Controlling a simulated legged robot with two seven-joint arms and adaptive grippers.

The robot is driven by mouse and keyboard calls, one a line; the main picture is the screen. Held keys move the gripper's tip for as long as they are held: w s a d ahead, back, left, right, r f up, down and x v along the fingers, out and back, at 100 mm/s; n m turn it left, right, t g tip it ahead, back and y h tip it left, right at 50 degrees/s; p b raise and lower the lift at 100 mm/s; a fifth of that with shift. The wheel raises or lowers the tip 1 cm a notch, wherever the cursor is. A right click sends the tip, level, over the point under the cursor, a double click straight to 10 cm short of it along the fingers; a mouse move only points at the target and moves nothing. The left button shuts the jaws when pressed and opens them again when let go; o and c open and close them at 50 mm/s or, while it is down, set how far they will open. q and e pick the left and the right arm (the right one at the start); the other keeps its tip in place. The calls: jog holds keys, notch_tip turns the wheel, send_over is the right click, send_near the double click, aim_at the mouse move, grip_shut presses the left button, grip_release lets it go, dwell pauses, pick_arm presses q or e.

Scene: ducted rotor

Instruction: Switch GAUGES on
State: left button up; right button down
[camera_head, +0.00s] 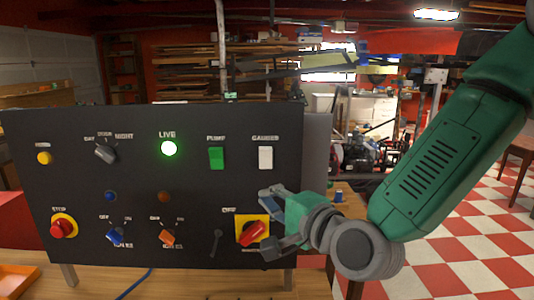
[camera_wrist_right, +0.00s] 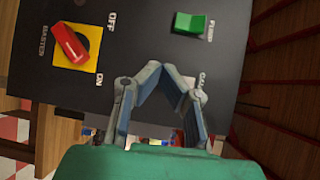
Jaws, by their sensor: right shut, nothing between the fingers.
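The GAUGES switch (camera_head: 265,158) is a white rocker at the upper right of the black panel (camera_head: 190,240). In the right wrist view it is mostly hidden behind my fingers, with a pale bit showing beside its label. My right gripper (camera_head: 268,215) is in front of the panel's right side, below the GAUGES switch and close to the red master knob. In the right wrist view the right gripper (camera_wrist_right: 160,68) has its fingertips together with nothing between them. Whether it touches the panel I cannot tell. My left gripper is not in view.
The green PUMP switch (camera_head: 216,158) is left of GAUGES. The red master knob (camera_head: 253,233) on its yellow plate is below. Other knobs and buttons fill the panel's left. A wooden table (camera_head: 190,285) lies beneath.

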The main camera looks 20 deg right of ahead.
aim_at(266, 164)
jog(key=w+r+p, duration=0.1)
jog(key=w, duration=0.1)
jog(key=w+d+r+p, duration=0.1)
jog(key=w, duration=0.1)
jog(key=w+r+p, duration=0.1)
jog(key=w, duration=0.1)
jog(key=shift+w+d+r, duration=0.3)
jog(key=shift+w+d, duration=0.25)
jog(key=shift+w, duration=0.2)
jog(key=shift+a, duration=0.35)
jog(key=shift+d, duration=0.25)
jog(key=shift+a+r, duration=0.1)
jog(key=shift+a, duration=0.05)
jog(key=shift+w, duration=0.1)
jog(key=shift+w+d+r+p, duration=0.2)
jog(key=shift+p, duration=0.1)
